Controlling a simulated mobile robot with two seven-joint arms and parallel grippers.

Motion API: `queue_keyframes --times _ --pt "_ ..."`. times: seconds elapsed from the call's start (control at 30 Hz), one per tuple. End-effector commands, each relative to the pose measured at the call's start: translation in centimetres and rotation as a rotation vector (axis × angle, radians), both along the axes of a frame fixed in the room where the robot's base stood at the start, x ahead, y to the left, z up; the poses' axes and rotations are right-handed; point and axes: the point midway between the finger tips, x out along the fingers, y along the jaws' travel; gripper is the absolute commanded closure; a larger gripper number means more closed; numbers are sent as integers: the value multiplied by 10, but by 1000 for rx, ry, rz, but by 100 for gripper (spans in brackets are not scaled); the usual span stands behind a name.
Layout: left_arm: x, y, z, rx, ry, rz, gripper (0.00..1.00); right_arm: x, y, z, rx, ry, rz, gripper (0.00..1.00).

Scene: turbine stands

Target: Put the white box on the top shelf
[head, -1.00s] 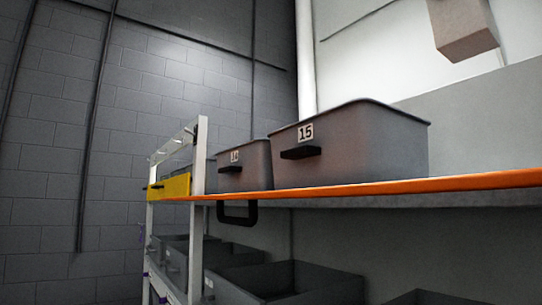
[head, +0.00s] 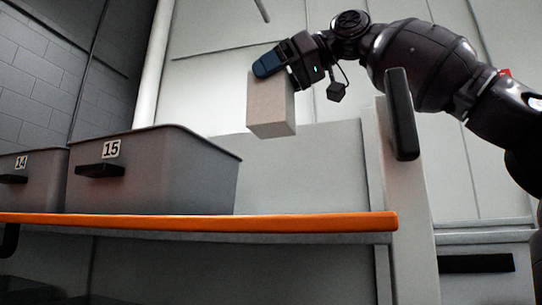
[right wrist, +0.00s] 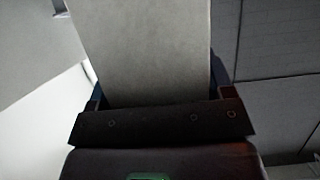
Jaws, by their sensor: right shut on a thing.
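The white box (head: 270,103) is a pale beige-white block in the head view, held in the air above the shelf. My right gripper (head: 270,66) is shut on its upper end, with the arm reaching in from the right. The box also fills the upper middle of the right wrist view (right wrist: 145,50), between the two fingers. The top shelf (head: 300,221) has an orange front edge and lies below the box, with a clear gap between them. My left gripper is not in view.
Grey bin 15 (head: 150,185) and bin 14 (head: 35,190) stand on the shelf to the left. The shelf right of bin 15 looks free. A pale upright post with a dark handle (head: 402,115) stands at the shelf's right end.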

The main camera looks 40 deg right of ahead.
Motion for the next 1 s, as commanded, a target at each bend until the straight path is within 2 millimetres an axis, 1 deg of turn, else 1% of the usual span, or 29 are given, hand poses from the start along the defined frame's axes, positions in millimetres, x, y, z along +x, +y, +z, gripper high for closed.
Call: queue_keyframes --times 0.03,0.6,0.7,0.87,1.0 --pt "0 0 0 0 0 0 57 -1 0 -7 0 0 3 57" --pt "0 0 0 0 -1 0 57 -1 0 -97 1 -2 3 57" --pt "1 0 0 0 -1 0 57 -1 0 -106 3 -2 1 57" --pt "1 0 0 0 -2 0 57 0 0 -115 0 -1 0 57" --pt "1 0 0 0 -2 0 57 -1 0 -132 2 0 4 57"
